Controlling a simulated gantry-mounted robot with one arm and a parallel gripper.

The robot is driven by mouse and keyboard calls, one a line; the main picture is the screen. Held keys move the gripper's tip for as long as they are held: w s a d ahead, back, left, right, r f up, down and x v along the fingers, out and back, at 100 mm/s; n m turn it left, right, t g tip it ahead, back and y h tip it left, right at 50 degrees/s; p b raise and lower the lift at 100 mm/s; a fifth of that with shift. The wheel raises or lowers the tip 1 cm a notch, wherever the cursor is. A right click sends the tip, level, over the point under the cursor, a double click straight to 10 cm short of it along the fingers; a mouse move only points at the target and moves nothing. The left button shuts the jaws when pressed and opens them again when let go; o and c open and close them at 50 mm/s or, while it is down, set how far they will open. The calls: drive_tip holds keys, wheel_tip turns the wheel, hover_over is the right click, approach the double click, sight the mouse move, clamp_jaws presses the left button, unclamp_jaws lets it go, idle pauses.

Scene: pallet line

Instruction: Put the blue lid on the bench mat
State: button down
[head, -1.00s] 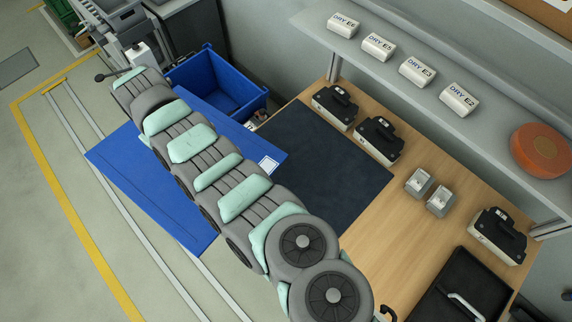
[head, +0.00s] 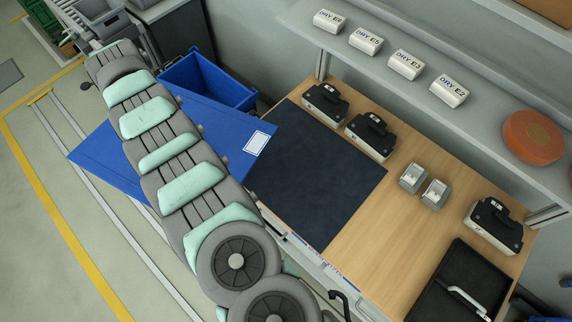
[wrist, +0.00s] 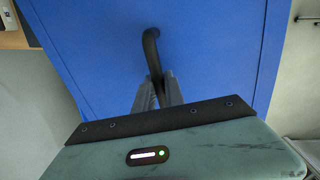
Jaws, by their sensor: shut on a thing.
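The blue lid (head: 100,157) is a large flat blue panel with a white label near its right corner. My arm crosses over it in the head view. In the wrist view the lid (wrist: 215,60) fills most of the picture, and my gripper (wrist: 157,88) is shut on its black handle (wrist: 151,48). My gripper is hidden behind my arm in the head view. The bench mat (head: 325,175) is a dark flat sheet on the wooden bench. The lid's right corner overlaps the mat's left edge in the picture; its height above the bench is unclear.
A blue open crate (head: 210,82) stands behind the lid. A black tray (head: 461,287) lies at the bench's near end. A shelf (head: 390,45) with labelled boxes runs above. The visible mat is bare.

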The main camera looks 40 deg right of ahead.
drive_tip(key=shift+w+d+r, duration=0.15)
drive_tip(key=shift+d+r, duration=0.2)
drive_tip(key=shift+d, duration=0.35)
drive_tip(key=shift+d, duration=0.15)
drive_tip(key=shift+d+b, duration=0.1)
drive_tip(key=shift+b, duration=0.2)
drive_tip(key=d+b, duration=0.1)
drive_tip(key=d, duration=0.2)
drive_tip(key=shift+d+r+n, duration=0.1)
drive_tip(key=shift+r+n, duration=0.05)
drive_tip(key=shift+n, duration=0.15)
drive_tip(key=shift+s, duration=0.25)
drive_tip(key=shift+d, duration=0.15)
